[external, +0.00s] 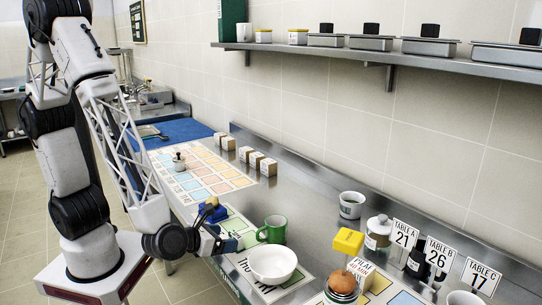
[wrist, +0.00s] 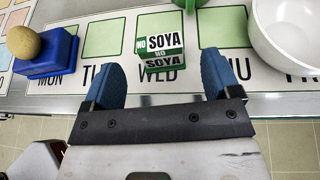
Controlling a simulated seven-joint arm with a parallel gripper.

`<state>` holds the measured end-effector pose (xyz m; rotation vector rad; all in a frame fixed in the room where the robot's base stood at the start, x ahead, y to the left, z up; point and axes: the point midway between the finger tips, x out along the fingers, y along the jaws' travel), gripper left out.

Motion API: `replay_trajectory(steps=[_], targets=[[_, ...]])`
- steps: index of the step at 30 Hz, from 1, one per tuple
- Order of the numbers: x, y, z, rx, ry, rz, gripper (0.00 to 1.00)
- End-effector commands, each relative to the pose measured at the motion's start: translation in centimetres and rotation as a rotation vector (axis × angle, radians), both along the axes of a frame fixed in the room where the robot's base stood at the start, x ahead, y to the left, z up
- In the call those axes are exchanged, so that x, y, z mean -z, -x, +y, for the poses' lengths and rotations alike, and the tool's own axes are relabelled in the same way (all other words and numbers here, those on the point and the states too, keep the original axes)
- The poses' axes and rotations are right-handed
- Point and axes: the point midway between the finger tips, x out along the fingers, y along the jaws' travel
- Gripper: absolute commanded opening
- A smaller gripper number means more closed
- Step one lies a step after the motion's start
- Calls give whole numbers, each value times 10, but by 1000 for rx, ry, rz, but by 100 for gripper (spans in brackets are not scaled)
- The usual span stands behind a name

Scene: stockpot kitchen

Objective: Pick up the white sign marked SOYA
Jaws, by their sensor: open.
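The SOYA sign (wrist: 161,46) is a small green and white block reading "NO SOYA" on its top and front. In the wrist view it stands on the weekday mat (wrist: 112,80), by the WED square. My gripper (wrist: 161,62) is open, with one blue finger to the left and one to the right, both nearer the camera than the sign. Nothing is held. In the external view my gripper (external: 218,241) is low at the counter's front edge, left of the white bowl, and largely hides the sign.
The white bowl (wrist: 288,38) is close on the right. A green mug (external: 273,229) stands behind it. A blue block (wrist: 47,62) with a yellowish ball on top is on the left. Jars and table-number signs (external: 438,253) stand further right. A shelf (external: 380,55) runs above.

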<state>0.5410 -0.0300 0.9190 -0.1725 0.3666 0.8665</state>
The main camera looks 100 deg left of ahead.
Motion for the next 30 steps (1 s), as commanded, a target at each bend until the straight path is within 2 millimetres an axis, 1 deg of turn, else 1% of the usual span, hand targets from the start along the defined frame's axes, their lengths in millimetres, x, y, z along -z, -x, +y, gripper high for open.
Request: replay_trajectory(steps=[11,24,30], targets=[[2,-2,3,0,-1,1,83],[18,-24,29,-2,0,1,83],[22,-29,36,-1,-1,1,83]])
